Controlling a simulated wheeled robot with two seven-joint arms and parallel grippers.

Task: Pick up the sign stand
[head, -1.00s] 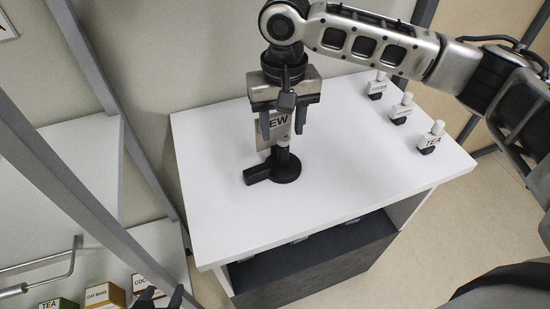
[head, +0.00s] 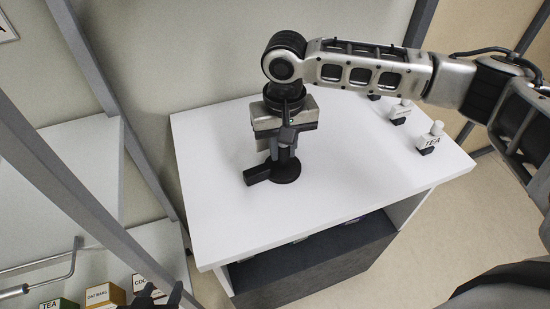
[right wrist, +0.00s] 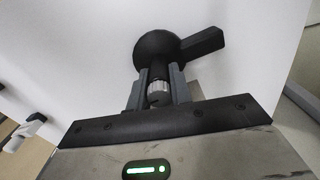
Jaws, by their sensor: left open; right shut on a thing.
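The sign stand (head: 286,172) is upright on the white counter, with a round black base and a black block sticking out to its left. My right gripper (head: 284,146) is over it, pointing down and shut on its stem. In the right wrist view, the stand's black base (right wrist: 156,46) and a silvery knob show between the fingers (right wrist: 159,90). My left gripper (head: 162,294) is open, cut off at the bottom edge of the head view, away from the stand.
White counter (head: 225,215) is clear around the stand. Boxes, including oat bars (head: 105,295), sit on a low shelf at bottom left. Grey posts (head: 95,215) frame the left.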

